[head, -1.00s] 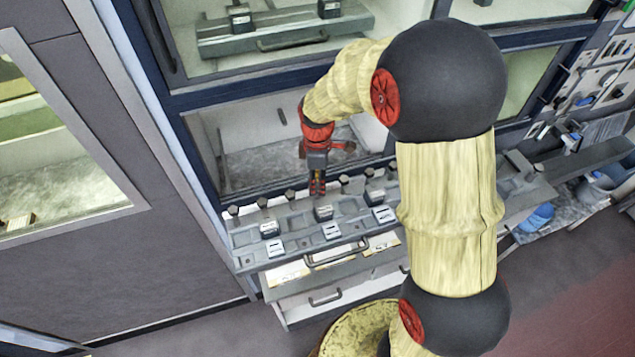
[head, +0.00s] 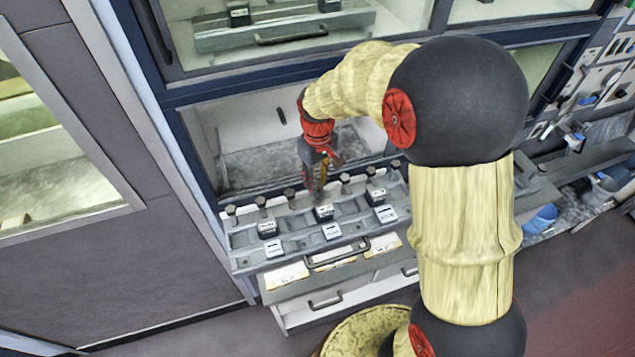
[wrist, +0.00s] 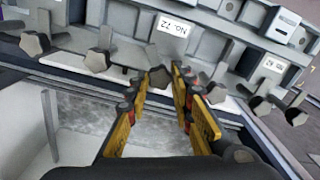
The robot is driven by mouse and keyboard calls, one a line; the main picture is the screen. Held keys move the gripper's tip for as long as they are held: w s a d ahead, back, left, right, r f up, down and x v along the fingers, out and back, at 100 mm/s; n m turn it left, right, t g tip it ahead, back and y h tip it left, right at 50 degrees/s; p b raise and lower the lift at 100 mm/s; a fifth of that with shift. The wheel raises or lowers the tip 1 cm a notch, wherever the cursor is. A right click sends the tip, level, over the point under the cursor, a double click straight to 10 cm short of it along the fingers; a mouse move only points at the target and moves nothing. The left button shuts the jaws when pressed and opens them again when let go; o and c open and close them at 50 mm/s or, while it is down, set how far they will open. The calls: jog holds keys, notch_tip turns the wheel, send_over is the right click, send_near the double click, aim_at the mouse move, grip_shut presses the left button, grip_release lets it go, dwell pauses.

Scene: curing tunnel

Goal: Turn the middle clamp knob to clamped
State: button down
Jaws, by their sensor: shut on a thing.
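A grey fixture rail (head: 240,240) with a row of dark clamp knobs stands in front of the lower cabinet opening. My gripper (head: 318,188) reaches down from above to the middle of that row. In the wrist view its yellow fingers (wrist: 168,76) are shut around a dark faceted knob (wrist: 160,78), in line with the block labelled "No. 72" (wrist: 173,25). In the head view the fingers hide this knob. The knob's marking, if any, cannot be read.
Neighbouring knobs stand close on both sides, one to the left (head: 289,193) and one to the right (head: 345,177). Labelled blocks (head: 324,212) sit on the rail. A drawer with a handle (head: 326,300) is below. The bay (head: 265,150) behind looks empty.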

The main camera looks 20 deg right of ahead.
jog(key=m, duration=0.3)
jog(key=shift+m+b, duration=0.3)
jog(key=shift+b, duration=0.1)
jog(key=shift+m+b, duration=0.3)
jog(key=shift+m, duration=1.5)
jog(key=c, duration=1.5)
grip_release()
jog(key=shift+c, duration=0.2)
notch_tip(320, 180, up, 12)
